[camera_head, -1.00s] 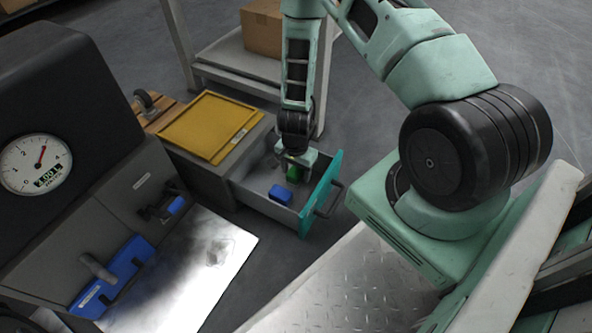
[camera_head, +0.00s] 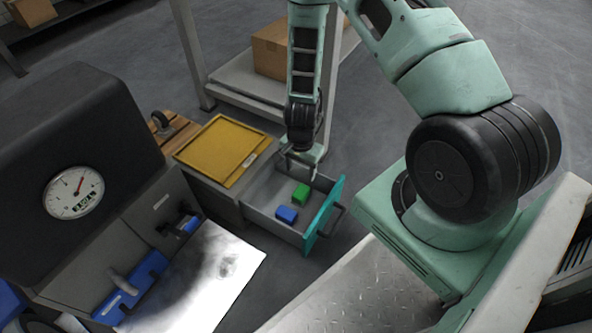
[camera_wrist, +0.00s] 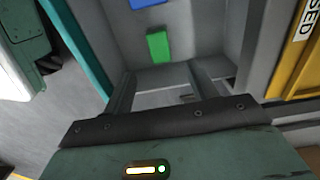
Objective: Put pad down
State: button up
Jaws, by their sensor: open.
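A green pad (camera_head: 301,192) lies on the floor of the open drawer (camera_head: 257,215), beside a blue pad (camera_head: 287,214). My gripper (camera_head: 301,173) is above the back part of the drawer, open and empty, apart from the green pad. In the wrist view the green pad (camera_wrist: 158,46) lies beyond my two spread fingers (camera_wrist: 160,90), with nothing between them. The blue pad (camera_wrist: 148,3) is cut off by the top edge of that view. The frames do not tell which pad the task means.
The drawer has a teal front (camera_head: 322,217) with a dark handle. A yellow tray (camera_head: 222,150) lies on the cabinet top beside it. A machine with a gauge (camera_head: 74,193) stands at left. A shelf with a cardboard box (camera_head: 272,52) stands behind.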

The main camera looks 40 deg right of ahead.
jog(key=s+a+r+n+y, duration=0.3)
jog(key=a+r+n, duration=0.8)
jog(key=a+r, duration=1)
jog(key=s+a+r+n+h, duration=0.1)
jog(key=s+r+n+h, duration=0.1)
jog(key=s+r+n, duration=0.8)
jog(key=s+r, duration=0.2)
jog(key=s, duration=0.3)
jog(key=shift+w+a+r, duration=0.1)
jog(key=shift+r, duration=0.05)
